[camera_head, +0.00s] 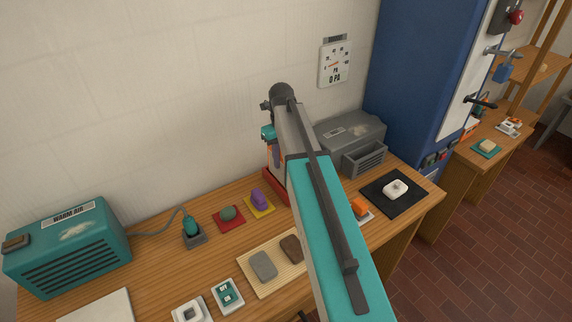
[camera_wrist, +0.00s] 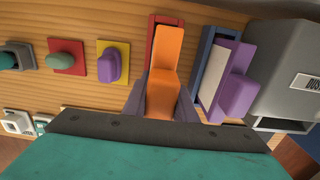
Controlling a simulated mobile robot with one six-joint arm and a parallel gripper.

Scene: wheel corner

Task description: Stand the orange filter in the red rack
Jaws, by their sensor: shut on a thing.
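In the wrist view the orange filter (camera_wrist: 166,45) is held between the two grey-purple fingers of my gripper (camera_wrist: 160,102), which is shut on it. The filter's far part lies over the red rack (camera_wrist: 151,38), whose red edge shows along the filter's left side. I cannot tell whether the filter is seated in the rack or just above it. In the head view a red edge of the rack (camera_head: 275,186) shows left of my arm. My arm hides most of the gripper and filter there.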

